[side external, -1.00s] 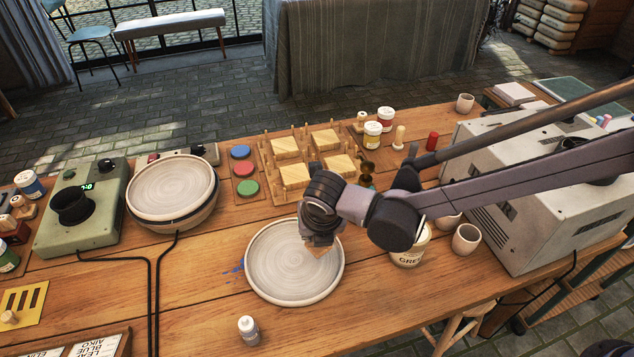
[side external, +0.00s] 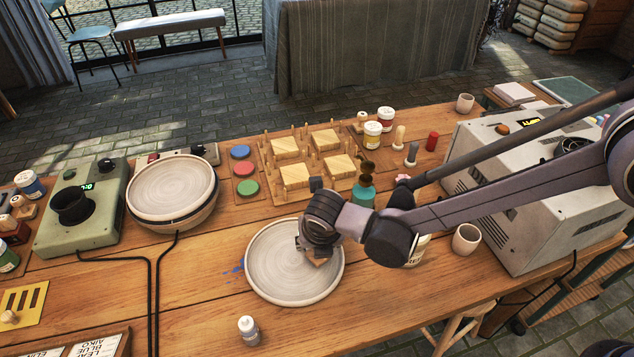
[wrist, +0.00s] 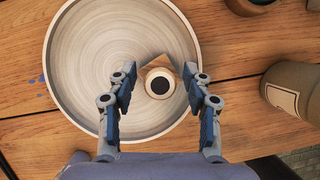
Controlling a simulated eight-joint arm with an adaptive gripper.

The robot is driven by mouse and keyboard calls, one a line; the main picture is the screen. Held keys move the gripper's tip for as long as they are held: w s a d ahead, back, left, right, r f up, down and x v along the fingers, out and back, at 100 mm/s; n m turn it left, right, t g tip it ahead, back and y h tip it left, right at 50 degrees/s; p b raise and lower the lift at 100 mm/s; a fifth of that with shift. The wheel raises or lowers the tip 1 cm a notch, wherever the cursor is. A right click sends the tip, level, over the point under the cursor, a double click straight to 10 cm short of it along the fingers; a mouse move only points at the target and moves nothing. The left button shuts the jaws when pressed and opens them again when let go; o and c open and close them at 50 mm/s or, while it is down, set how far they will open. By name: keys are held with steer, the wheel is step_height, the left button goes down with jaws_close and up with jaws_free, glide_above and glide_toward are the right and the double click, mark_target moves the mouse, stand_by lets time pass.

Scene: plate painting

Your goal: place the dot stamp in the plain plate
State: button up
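The pale, round plain plate (side external: 270,268) lies on the wooden table, and it fills the left of the wrist view (wrist: 85,60). The dot stamp (wrist: 160,84), with a round pale top bearing a black dot and a square wooden base, is over the plate's right part, inside its rim. In the side view only a bit of the wooden base (side external: 319,262) shows beneath my gripper. My gripper (wrist: 160,78) is open, with a finger on each side of the stamp and small gaps visible. Whether the base fully rests on the plate is hard to tell.
Another pale plate (side external: 170,187) sits raised at the left beside a green device (side external: 82,210). A small white bottle (side external: 249,331) stands in front of the plain plate. A large labelled jar (wrist: 292,90) stands close on the right. Wooden tile racks (side external: 285,148) lie behind.

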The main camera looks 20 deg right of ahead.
steer(key=d+v, duration=0.1)
steer(key=v, duration=1.1)
steer(key=d+r+m, duration=0.4)
steer(key=d+m, duration=0.3)
steer(key=d, duration=0.2)
steer(key=d+r+m, duration=0.4)
steer(key=d+m, duration=0.4)
steer(key=d, duration=0.1)
steer(key=s+d+m+t, duration=0.1)
steer(key=s+d+m, duration=0.4)
steer(key=d+m, duration=0.3)
steer(key=s+d+m+t, duration=0.1)
steer(key=s+d+m, duration=0.4)
steer(key=m, duration=0.5)
steer(key=d, duration=0.2)
steer(key=shift+d+f+m+t+y, duration=0.25)
steer(key=shift+d+m+t+y, duration=0.05)
steer(key=shift+d+m+y, duration=0.1)
